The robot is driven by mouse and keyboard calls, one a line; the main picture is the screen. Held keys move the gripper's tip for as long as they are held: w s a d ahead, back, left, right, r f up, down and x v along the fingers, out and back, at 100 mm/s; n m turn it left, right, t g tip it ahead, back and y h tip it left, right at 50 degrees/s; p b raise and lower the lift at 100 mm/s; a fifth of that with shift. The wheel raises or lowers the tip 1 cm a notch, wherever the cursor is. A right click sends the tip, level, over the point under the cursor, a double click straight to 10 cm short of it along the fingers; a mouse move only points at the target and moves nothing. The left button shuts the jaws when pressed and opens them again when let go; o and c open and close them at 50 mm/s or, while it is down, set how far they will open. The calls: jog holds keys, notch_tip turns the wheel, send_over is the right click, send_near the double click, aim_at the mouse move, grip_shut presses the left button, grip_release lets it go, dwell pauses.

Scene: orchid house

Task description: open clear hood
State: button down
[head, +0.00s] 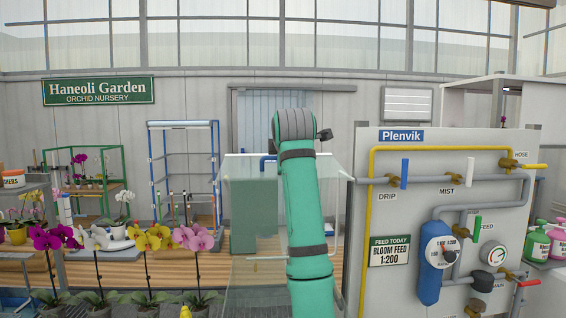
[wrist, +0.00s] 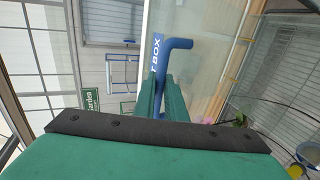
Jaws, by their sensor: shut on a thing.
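The clear hood (head: 245,200) is a see-through box behind my arm in the head view, and its clear panel (wrist: 215,60) fills the middle of the wrist view. A blue handle (wrist: 178,44) is on this panel, beside a blue label strip reading "T BOX". My gripper (wrist: 163,88) has its green fingers closed on the handle. A bit of blue handle (head: 268,160) also shows left of my arm in the head view. My arm hides the gripper and part of the hood there.
A grey Plenvik panel (head: 400,270) with yellow pipe, valves and a blue feed unit stands close on the right. Potted orchids (head: 100,240) line the front left. A wooden bench (head: 180,268) runs behind them, with a blue-and-white rack (head: 184,125) on it.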

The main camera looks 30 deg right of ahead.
jog(key=shift+w, duration=0.1)
jog(key=shift+d+f, duration=0.1)
jog(key=shift+d, duration=0.05)
jog(key=c, duration=2.1)
grip_release()
jog(key=shift+d, duration=0.1)
jog(key=shift+a, duration=0.35)
jog(key=shift+s+r, duration=0.25)
jog(key=shift+s, duration=0.25)
jog(key=v, duration=1)
jog(key=shift+a+f, duration=0.1)
jog(key=shift+a, duration=0.1)
jog(key=shift+w, duration=0.15)
